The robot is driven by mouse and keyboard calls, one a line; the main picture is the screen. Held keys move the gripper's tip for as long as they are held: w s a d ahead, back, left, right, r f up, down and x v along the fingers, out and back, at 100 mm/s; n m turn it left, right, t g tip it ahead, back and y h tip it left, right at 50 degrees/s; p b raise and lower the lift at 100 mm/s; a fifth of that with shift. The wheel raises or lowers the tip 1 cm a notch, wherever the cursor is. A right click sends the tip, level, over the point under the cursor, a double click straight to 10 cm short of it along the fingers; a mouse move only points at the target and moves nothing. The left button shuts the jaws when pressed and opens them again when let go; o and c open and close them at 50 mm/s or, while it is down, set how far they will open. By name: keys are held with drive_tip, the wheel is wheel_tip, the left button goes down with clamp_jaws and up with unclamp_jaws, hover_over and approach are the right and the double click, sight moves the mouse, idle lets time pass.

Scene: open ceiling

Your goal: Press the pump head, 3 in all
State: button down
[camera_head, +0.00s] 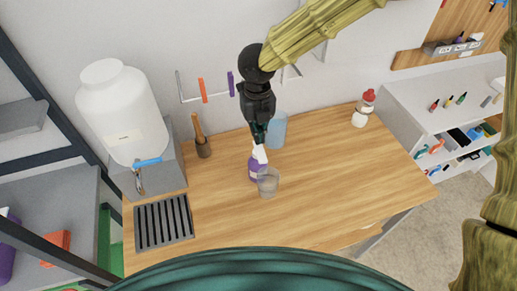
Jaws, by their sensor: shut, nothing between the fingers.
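A purple bottle (253,170) with a white pump head (260,153) stands upright on the wooden counter, near its middle. My gripper (259,139) is shut and empty, pointing down directly above the pump head. Its tips look very close to the pump head; I cannot tell whether they touch it. A clear cup (268,182) stands just in front and to the right of the bottle, and covers part of its lower right side.
A blue translucent cup (277,131) stands behind the bottle. A mortar with a pestle (202,146), a white dispenser (123,115) and a dark drain grate (163,222) are on the left. A red-capped bottle (362,112) stands at the back right. The counter's right side (350,170) is clear.

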drive_tip(key=shift+f+b, duration=0.65)
drive_tip(key=shift+f, duration=1.35)
drive_tip(key=shift+r, duration=0.15)
drive_tip(key=shift+r+p, duration=1.85)
drive_tip(key=shift+p, duration=0.15)
drive_tip(key=shift+f+b, duration=0.6)
drive_tip(key=shift+f, duration=1.45)
drive_tip(key=shift+r+p, duration=1.8)
drive_tip(key=shift+r, duration=0.25)
